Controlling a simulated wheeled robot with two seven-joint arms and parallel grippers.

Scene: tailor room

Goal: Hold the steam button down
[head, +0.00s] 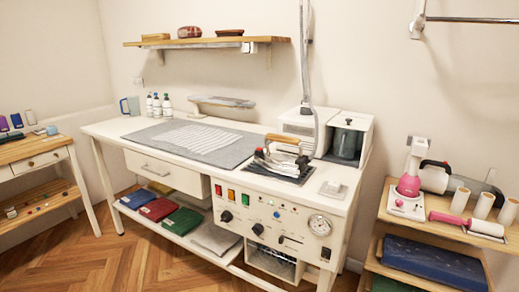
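A white control panel (290,222) forms the front right of the ironing table (98,131). Labels are too small to read, so I cannot tell which control is the steam button. An iron (280,157) with a wooden handle rests on a dark mat above the panel. Neither of my grippers is in view.
A grey ironing pad with a striped cloth (200,137) covers the tabletop's middle. A white boiler unit (300,124) stands behind the iron. A shelf unit with a pink steamer (410,180) stands at right. Wooden floor (120,265) is clear at front left.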

